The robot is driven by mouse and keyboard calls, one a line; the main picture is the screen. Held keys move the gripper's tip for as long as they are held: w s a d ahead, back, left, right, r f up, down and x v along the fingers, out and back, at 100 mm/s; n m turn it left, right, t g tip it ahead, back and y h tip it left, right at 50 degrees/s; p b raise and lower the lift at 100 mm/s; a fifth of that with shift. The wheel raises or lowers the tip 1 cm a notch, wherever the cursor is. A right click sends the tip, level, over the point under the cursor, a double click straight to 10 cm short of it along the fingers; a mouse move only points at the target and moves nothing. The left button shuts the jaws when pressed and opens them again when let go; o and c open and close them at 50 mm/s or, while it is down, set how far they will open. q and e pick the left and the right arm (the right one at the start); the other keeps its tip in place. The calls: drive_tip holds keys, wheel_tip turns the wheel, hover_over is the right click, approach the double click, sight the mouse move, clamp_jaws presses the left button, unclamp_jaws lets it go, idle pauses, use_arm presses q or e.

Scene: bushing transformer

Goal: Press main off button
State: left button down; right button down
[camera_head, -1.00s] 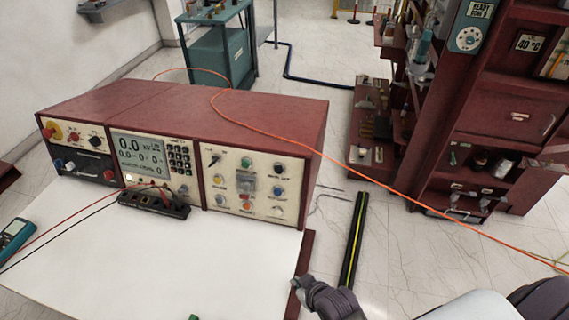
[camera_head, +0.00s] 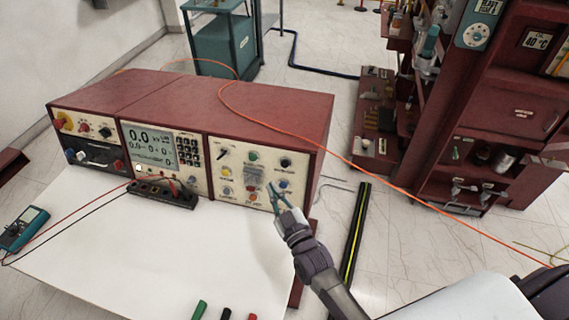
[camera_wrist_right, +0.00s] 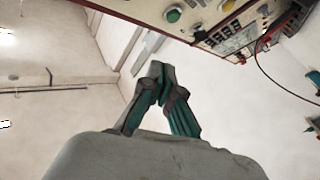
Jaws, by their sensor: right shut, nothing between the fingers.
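The red test console (camera_head: 200,100) stands on a white table (camera_head: 150,250). Its right-hand panel (camera_head: 230,155) carries a green button (camera_head: 253,156), a yellow button (camera_head: 226,171), an orange-red button (camera_head: 253,197) and several knobs. The labels are too small for me to tell which is main off. My right gripper (camera_head: 271,187) is shut and empty, just in front of this panel's lower right part, covering some of it. Contact cannot be told. In the right wrist view its closed fingertips (camera_wrist_right: 156,70) are below the panel edge, with a green button (camera_wrist_right: 174,15) above. My left gripper is not in view.
A black terminal block (camera_head: 163,194) with red and black leads lies before the console. A multimeter (camera_head: 24,229) is at the left. An orange cable (camera_head: 300,138) crosses the console top toward the right. A red cabinet (camera_head: 490,130) stands at the right.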

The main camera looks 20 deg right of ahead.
sight(285, 164)
drive_tip(key=w+d+f+b, duration=0.2)
drive_tip(key=w+d+b, duration=0.2)
drive_tip(key=w, duration=0.3)
drive_tip(key=shift+d+b, duration=0.4)
drive_tip(key=shift+b, duration=0.2)
idle(0.7)
drive_tip(key=shift+w+f, duration=0.1)
idle(0.4)
drive_tip(key=shift+w+d, duration=0.25)
drive_tip(key=shift+w, duration=0.05)
